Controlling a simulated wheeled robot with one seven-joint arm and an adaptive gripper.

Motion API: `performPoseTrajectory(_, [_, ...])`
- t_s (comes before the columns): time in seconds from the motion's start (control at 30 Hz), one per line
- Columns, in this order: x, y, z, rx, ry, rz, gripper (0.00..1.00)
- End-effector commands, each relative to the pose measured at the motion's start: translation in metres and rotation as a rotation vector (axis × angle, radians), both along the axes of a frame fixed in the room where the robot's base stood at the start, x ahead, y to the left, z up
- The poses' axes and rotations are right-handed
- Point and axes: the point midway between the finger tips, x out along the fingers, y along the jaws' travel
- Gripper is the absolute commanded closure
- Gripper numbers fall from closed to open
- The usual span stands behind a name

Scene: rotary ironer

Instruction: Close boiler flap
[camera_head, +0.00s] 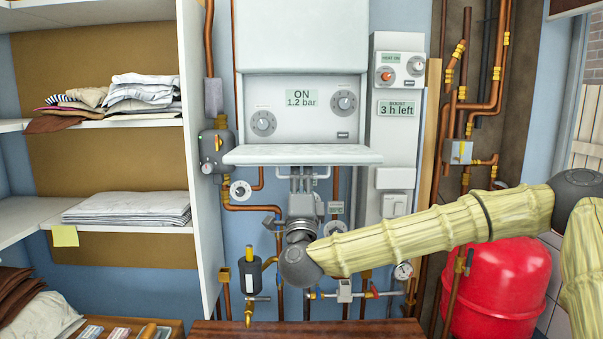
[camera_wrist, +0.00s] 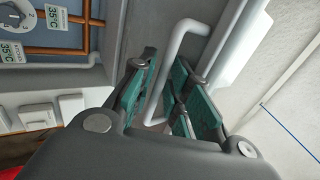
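The boiler flap (camera_head: 302,155) is a white panel that stands out roughly level from the front of the white boiler (camera_head: 302,35), below its dials and display. My gripper (camera_head: 303,185) is under the flap, pointing up at its underside. In the wrist view, my gripper (camera_wrist: 168,70) has its teal-padded fingers apart. A white bent bar (camera_wrist: 180,50), which looks like the flap's handle, passes between them. I cannot tell whether either finger touches it.
A control panel (camera_head: 397,75) is to the right of the boiler, with copper pipes beyond it. A white shelf unit (camera_head: 200,160) with folded cloth is on the left. Valves and pipes run below the boiler. A red tank (camera_head: 497,290) stands at the lower right.

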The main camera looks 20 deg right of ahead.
Motion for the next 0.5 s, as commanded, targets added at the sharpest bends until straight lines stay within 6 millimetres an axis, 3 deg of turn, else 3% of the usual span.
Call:
performPoseTrajectory(0.33, [0.0025, -0.0007, 0.0013, 0.0, 0.0, 0.0, 0.82])
performPoseTrajectory(0.43, [0.0024, -0.0006, 0.0013, 0.0, 0.0, 0.0, 1.0])
performPoseTrajectory(0.5, [0.0024, -0.0006, 0.0013, 0.0, 0.0, 0.0, 1.0])
